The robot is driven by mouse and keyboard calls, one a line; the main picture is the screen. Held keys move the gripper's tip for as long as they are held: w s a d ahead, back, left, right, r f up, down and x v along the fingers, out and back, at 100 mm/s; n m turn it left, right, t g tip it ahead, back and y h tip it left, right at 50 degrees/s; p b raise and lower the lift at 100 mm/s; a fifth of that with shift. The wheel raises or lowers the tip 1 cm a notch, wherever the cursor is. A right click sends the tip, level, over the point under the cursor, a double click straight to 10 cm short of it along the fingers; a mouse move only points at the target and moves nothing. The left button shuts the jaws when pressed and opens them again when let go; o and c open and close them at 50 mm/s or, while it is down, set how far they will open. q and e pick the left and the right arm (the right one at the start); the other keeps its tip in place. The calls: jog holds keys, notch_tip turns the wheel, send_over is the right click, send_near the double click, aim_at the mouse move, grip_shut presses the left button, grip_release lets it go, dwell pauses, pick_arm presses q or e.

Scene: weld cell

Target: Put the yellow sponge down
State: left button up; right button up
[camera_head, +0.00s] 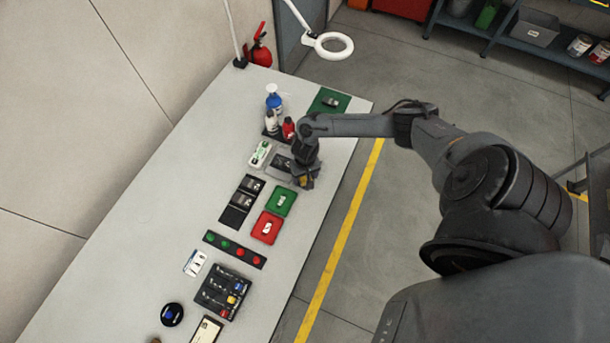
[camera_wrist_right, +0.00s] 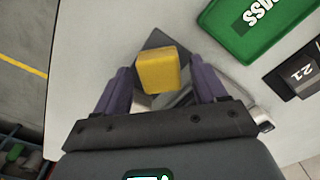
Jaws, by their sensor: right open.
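The yellow sponge (camera_wrist_right: 159,70) is a small block in the right wrist view, between the two fingers of my right gripper (camera_wrist_right: 162,80). The fingers are open, with a gap on each side of the sponge. A dark grey, diamond-turned surface (camera_wrist_right: 156,40) shows beneath or behind the sponge; I cannot tell whether they touch. In the head view my right gripper (camera_head: 305,180) points down near the table's right edge, and a bit of yellow shows at its tip. My left gripper is not in view.
On the white table (camera_head: 130,240), a green tray (camera_head: 281,203) and a red tray (camera_head: 258,228) lie in front of the gripper. Bottles (camera_head: 274,97) stand behind it. A magnifier lamp (camera_head: 333,46) overhangs the far end. The table's left side is bare.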

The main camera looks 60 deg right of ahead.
jog(key=shift+r, duration=0.6)
notch_tip(320, 180, up, 10)
jog(key=p, duration=0.2)
jog(key=w+a+r+n+t+y, duration=0.2)
jog(key=a+n+t, duration=0.45)
jog(key=a, duration=1.75)
jog(key=s+d+r+n+g+h, duration=0.1)
jog(key=s+r+n+g, duration=0.2)
jog(key=s+r, duration=0.7)
jog(key=shift+s+d+n+h, duration=0.4)
jog(key=shift+s+n, duration=0.05)
jog(key=shift+s, duration=0.6)
